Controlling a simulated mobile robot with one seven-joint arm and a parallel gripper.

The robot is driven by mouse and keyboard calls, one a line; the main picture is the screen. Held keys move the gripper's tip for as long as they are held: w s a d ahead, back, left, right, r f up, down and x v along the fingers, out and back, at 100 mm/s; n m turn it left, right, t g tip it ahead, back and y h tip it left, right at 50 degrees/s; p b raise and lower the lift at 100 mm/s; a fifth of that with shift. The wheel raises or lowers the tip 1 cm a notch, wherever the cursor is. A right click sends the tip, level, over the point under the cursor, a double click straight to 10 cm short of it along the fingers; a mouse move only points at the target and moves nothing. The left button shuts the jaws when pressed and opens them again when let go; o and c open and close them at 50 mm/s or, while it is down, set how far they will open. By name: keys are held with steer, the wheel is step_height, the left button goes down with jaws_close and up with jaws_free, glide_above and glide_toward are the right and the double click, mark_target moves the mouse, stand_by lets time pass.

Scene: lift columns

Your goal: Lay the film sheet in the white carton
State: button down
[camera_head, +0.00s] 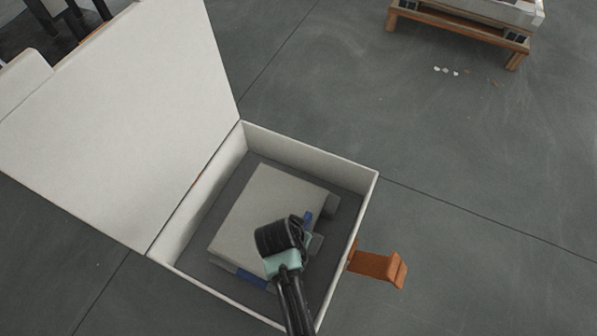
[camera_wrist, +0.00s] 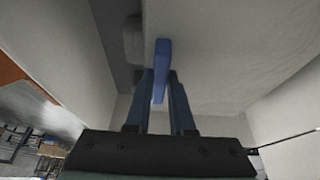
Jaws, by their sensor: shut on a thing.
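The white carton (camera_head: 312,156) stands on the floor with its lid (camera_head: 125,110) swung open to the left. A pale, flat, square sheet (camera_head: 258,200), which I take as the film sheet, is inside the carton's walls; it also shows in the wrist view (camera_wrist: 225,45). A blue strip (camera_wrist: 161,68) at the sheet sits between the fingers of my gripper (camera_wrist: 158,85), which is shut on it. In the head view my gripper (camera_head: 304,232) is over the sheet's lower right part and hides some of it. I cannot tell whether the sheet touches what is under it.
Dark grey lining and a grey block (camera_head: 333,205) show around the sheet in the carton. An orange-brown strap (camera_head: 378,265) sticks out from the carton's right side. A wooden stand (camera_head: 460,35) is at the top right, with small scraps nearby. The floor to the right is mostly clear.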

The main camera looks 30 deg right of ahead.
steer(key=shift+f, duration=0.6)
steer(key=c, duration=0.8)
jaws_free()
steer(key=p+v, duration=0.5)
steer(key=v, duration=0.8)
steer(key=shift+w+r, duration=0.15)
